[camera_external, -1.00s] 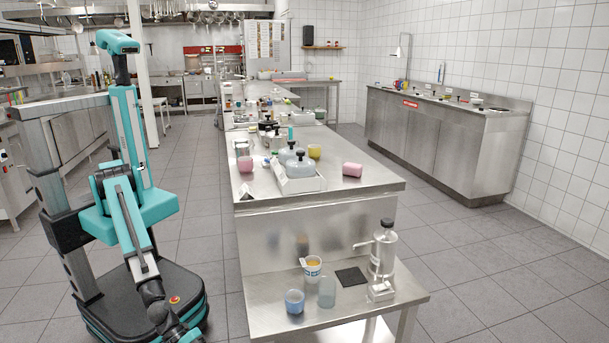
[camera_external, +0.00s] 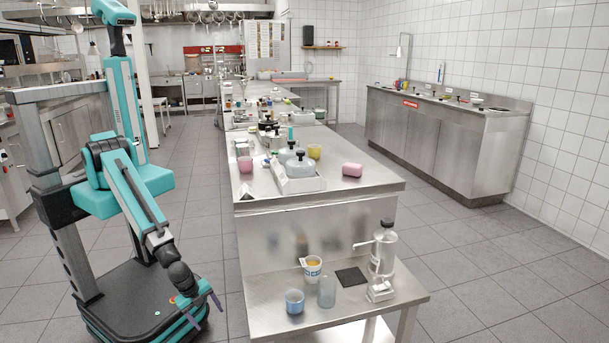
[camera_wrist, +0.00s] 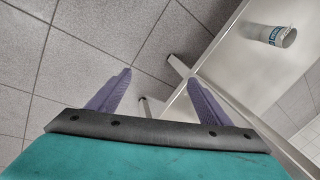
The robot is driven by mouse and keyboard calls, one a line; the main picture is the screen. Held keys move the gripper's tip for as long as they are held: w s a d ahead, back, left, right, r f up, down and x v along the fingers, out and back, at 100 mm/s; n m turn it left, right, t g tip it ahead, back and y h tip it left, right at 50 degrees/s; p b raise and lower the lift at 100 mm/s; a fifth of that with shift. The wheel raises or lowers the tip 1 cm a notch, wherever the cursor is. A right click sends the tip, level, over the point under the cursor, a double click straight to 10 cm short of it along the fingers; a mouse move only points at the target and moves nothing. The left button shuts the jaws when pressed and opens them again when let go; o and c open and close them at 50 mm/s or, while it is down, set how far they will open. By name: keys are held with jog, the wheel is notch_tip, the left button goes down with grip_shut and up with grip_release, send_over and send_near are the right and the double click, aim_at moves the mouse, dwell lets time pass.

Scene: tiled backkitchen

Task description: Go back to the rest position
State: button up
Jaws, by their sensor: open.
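My gripper (camera_external: 207,308) hangs low in front of my base, in the aisle to the left of the steel table. Its jaws are open, with nothing between them. In the wrist view the two purple fingers of my gripper (camera_wrist: 162,97) stand wide apart over floor tiles and the table's edge. My arm is bent, with the forearm sloping down to the right.
The low steel shelf (camera_external: 252,288) is close to the right of my gripper. It bears a blue cup (camera_external: 294,302), a glass (camera_external: 327,291), a white-and-blue cup (camera_external: 312,270), also in the wrist view (camera_wrist: 268,34), and a metal dispenser (camera_external: 382,262). Aisle floor (camera_external: 195,215) is clear.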

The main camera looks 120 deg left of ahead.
jog(key=s+r+n+g+h+p, duration=0.1)
jog(key=s+r+n+g+p, duration=0.1)
jog(key=s, duration=0.9)
jog(key=s+a+r+n+g+h+p, duration=0.1)
jog(key=s+r+g+p, duration=0.4)
jog(key=s, duration=0.6)
jog(key=shift+s+a+n+h+p, duration=0.15)
jog(key=shift+a+n+h+p, duration=0.15)
jog(key=shift+n, duration=0.2)
